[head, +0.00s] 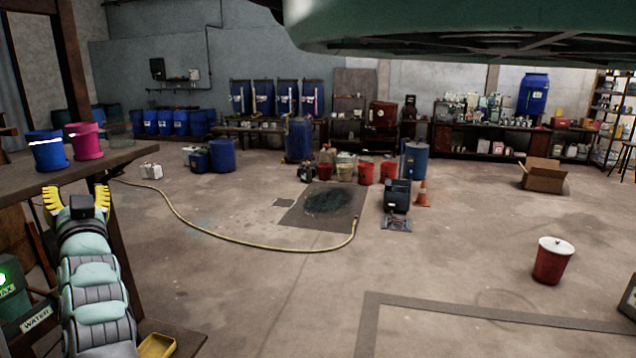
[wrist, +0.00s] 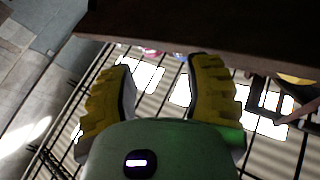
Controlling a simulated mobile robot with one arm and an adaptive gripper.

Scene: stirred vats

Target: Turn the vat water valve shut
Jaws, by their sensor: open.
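My gripper (head: 77,196) is at the left of the head view, beside the brown tabletop (head: 75,170). Its yellow fingers are spread and nothing shows between them. The wrist view also shows my gripper (wrist: 158,75) open, with a dark board edge (wrist: 190,25) just above the fingertips and a wire grid beyond. A "WATER" label (head: 37,319) shows at the lower left of the head view, near a dark box with a green light (head: 4,278). I cannot make out the water valve itself in either view.
A blue bucket (head: 46,152) and a pink bucket (head: 84,143) stand on the tabletop. A yellow tray (head: 157,346) sits low beside my arm. A yellow hose (head: 215,234) crosses the floor. A red bin (head: 551,262) stands at the right. The middle floor is mostly clear.

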